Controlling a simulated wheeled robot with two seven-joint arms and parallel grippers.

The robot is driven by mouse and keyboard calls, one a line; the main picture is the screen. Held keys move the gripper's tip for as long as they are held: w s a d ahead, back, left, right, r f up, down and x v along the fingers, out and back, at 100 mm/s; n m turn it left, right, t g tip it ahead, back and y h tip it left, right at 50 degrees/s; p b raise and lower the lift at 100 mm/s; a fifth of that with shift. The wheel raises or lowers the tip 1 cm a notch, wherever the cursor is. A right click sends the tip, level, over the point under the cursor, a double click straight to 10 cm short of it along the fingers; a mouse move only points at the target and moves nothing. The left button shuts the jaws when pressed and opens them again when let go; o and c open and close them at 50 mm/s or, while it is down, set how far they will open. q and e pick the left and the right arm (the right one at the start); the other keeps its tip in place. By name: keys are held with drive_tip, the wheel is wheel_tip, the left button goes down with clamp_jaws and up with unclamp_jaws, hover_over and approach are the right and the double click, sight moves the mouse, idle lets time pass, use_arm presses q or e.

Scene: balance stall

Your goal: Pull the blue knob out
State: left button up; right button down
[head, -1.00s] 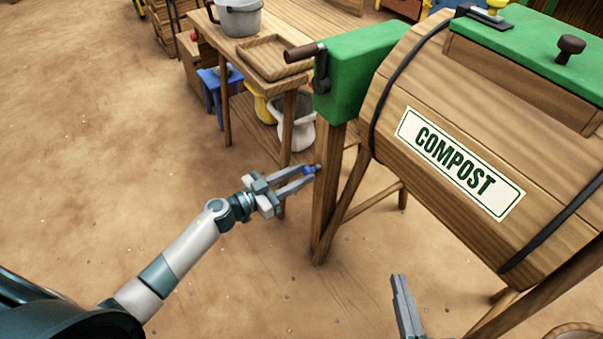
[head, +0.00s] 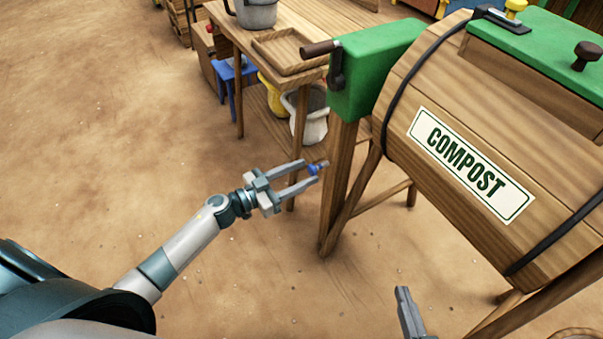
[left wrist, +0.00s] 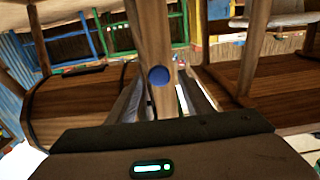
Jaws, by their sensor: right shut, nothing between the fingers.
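The blue knob (head: 313,169) sits at the left side of the wooden leg (head: 338,180) under the green housing, with a short grey pin pointing toward the leg. My left gripper (head: 311,172) is closed around the knob, one finger on each side. In the left wrist view the knob (left wrist: 159,77) shows as a round blue face between the fingertips, in front of the wooden post (left wrist: 151,35). Whether the pin's tip is still inside the leg is too small to tell. My right gripper (head: 408,312) is shut and empty at the bottom, right of centre.
The wooden compost drum (head: 440,110) fills the right side on its braced legs. A dark crank handle (head: 322,48) sticks out from the green housing (head: 375,65). A wooden bench (head: 235,35) with a tray and bucket stands behind. The ground at left is clear.

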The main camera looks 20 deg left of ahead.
use_arm(q)
drive_tip(key=p+v, duration=0.1)
drive_tip(key=v, duration=1.6)
use_arm(e)
drive_tip(key=f, duration=0.1)
drive_tip(key=s+d+f+g, duration=0.1)
drive_tip(key=f+g+h, duration=0.1)
drive_tip(key=shift+s+d+f, duration=0.25)
drive_tip(key=shift+s, duration=0.15)
use_arm(q)
drive_tip(key=shift+s, duration=0.15)
use_arm(e)
drive_tip(key=shift+g, duration=0.3)
